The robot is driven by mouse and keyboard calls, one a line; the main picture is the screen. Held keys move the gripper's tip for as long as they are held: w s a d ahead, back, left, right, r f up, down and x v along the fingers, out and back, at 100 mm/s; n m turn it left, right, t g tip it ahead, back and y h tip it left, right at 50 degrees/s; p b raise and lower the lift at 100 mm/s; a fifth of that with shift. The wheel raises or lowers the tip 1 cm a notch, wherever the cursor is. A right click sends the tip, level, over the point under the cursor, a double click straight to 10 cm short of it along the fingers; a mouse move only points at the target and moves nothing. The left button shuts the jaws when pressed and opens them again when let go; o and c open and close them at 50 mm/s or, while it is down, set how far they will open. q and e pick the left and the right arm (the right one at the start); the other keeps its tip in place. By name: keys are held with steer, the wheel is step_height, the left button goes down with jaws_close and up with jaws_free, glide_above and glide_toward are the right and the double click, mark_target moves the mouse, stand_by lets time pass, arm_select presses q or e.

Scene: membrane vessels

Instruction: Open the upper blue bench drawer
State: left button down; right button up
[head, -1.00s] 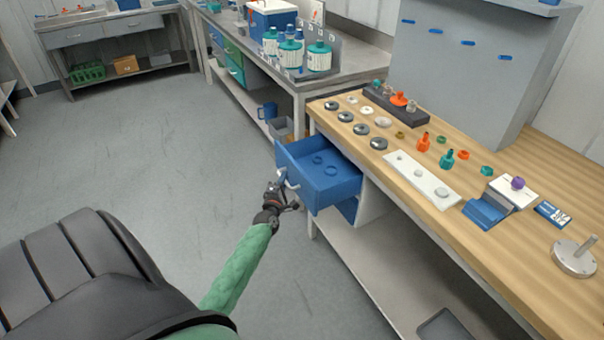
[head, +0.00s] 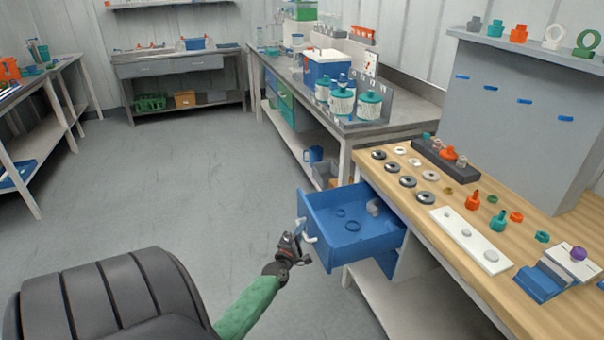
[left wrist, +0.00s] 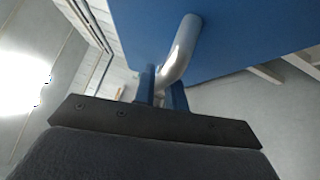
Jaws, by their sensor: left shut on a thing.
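The upper blue bench drawer (head: 352,250) stands pulled well out from under the wooden bench top. Inside it lie blue rings (head: 347,218) and a grey piece (head: 374,207). My left gripper (head: 298,240) is at the drawer's front, shut on its pale handle (head: 306,230). In the left wrist view the curved metal handle (left wrist: 182,50) runs down between my gripper's fingers (left wrist: 162,90), below the blue drawer front (left wrist: 240,30). My right gripper is in neither view.
The wooden bench (head: 470,225) carries rings, small coloured fittings and a white plate (head: 470,240). A lower shelf (head: 400,305) lies under the drawer. A grey bench (head: 390,125) with bottles stands behind. The floor to the left (head: 180,190) is clear.

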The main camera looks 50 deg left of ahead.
arm_select(q)
steer(key=c, duration=1.5)
jaws_free()
steer(key=shift+o, duration=0.2)
